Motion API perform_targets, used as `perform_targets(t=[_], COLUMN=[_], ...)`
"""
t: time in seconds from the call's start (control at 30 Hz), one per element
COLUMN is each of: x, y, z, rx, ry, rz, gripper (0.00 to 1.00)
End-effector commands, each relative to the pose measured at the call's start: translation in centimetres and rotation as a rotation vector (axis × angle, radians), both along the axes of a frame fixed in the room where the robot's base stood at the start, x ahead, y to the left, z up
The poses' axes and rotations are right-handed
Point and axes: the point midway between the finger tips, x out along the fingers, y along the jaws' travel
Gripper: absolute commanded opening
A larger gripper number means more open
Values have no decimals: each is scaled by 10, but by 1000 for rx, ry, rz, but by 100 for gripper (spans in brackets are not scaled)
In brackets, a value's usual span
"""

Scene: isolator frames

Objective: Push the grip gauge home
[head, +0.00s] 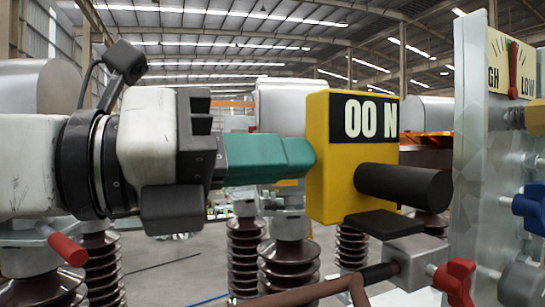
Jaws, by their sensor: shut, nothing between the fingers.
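The grip gauge (343,190) is a yellow block with a black display reading "00 N" and a black cylinder sticking out of its front towards the lower right. My gripper (304,158) comes in from the left, level, with its teal fingers shut and empty. The fingertips end at the gauge's left side, at about mid-height. I cannot tell whether they touch it or only overlap it in view. A black plate shows under the gauge, above a grey metal block (410,258). What holds the gauge from behind is hidden.
A grey panel (468,150) stands at the right, with a high-low dial (513,70) and a blue knob (533,204). A red knob (457,282) and a brown bar (320,291) lie low in front. Brown ribbed insulators (288,265) stand behind.

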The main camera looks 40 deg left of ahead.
Motion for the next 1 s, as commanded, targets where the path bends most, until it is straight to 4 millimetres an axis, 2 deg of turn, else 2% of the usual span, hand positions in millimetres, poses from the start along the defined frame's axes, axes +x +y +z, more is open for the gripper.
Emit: perform_targets(t=[1.0], x=[15], y=[-7], z=[0], rx=[1], ry=[2], rz=[-3], gripper=[0])
